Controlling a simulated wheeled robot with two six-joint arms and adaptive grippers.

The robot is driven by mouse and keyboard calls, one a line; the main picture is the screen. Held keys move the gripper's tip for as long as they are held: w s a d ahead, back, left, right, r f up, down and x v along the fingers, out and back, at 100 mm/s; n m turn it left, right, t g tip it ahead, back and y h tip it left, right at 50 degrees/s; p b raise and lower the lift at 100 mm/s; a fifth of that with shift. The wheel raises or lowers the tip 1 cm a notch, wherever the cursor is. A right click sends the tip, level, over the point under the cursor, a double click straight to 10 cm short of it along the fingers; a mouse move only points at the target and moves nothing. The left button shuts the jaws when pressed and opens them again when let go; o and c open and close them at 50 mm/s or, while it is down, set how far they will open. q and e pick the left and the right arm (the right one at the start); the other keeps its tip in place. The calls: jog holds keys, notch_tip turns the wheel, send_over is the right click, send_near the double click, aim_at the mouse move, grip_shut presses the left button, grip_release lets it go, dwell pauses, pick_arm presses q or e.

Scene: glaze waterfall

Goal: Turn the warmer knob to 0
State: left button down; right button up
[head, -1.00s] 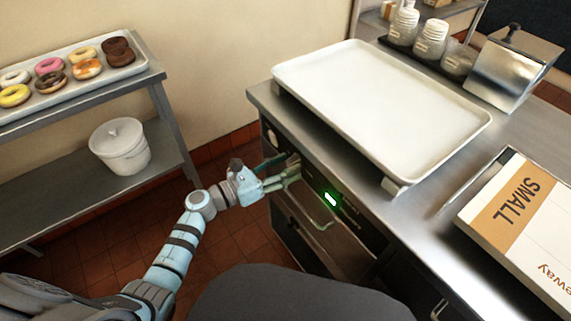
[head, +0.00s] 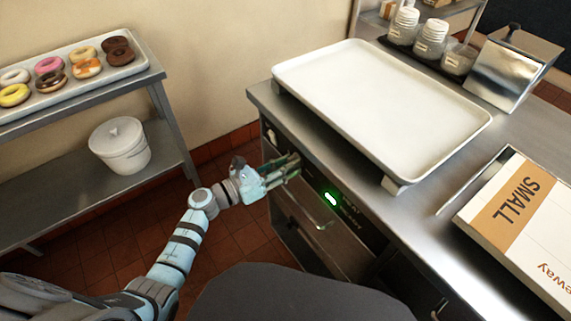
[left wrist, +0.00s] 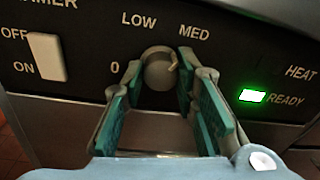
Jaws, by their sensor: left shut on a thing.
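The warmer knob (left wrist: 160,70) is a round grey dial on the dark front panel. Its pale pointer mark is on the right side, slanting up towards MED. The 0 label (left wrist: 115,67) is left of the knob, with LOW (left wrist: 138,19) and MED (left wrist: 194,32) above. My left gripper (left wrist: 160,80) has its teal-padded fingers either side of the knob and is shut on it. In the head view the left gripper (head: 295,163) is at the warmer's front panel (head: 318,187) and hides the knob. My right gripper is not in view.
An OFF/ON switch (left wrist: 46,57) is left of the knob, and a green READY light (left wrist: 252,96) glows at right. A white tray (head: 385,100) lies on the counter above. A donut rack (head: 160,78) stands at left, with clear floor between.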

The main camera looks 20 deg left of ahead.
pick_arm(q)
jog(key=n, duration=0.4)
jog(key=shift+p, duration=0.3)
jog(key=n+p, duration=0.1)
jog(key=n, duration=0.3)
jog(key=shift+t, duration=0.3)
jog(key=n+p, duration=0.1)
jog(key=n, duration=0.2)
jog(key=shift+n, duration=0.4)
jog(key=n+p, duration=0.1)
jog(key=n, duration=0.3)
jog(key=shift+t+y, duration=0.3)
jog(key=shift+t, duration=0.1)
jog(key=n+p, duration=0.2)
jog(key=n, duration=0.4)
jog(key=shift+d+n+p, duration=0.1)
jog(key=shift+n+p, duration=0.25)
jog(key=shift+n, duration=0.05)
jog(key=n+p, duration=0.1)
jog(key=n, duration=0.2)
jog(key=shift+r+y, duration=0.1)
jog(key=shift+y, duration=0.3)
jog(key=shift+n+p, duration=0.6)
jog(key=shift+n, duration=1)
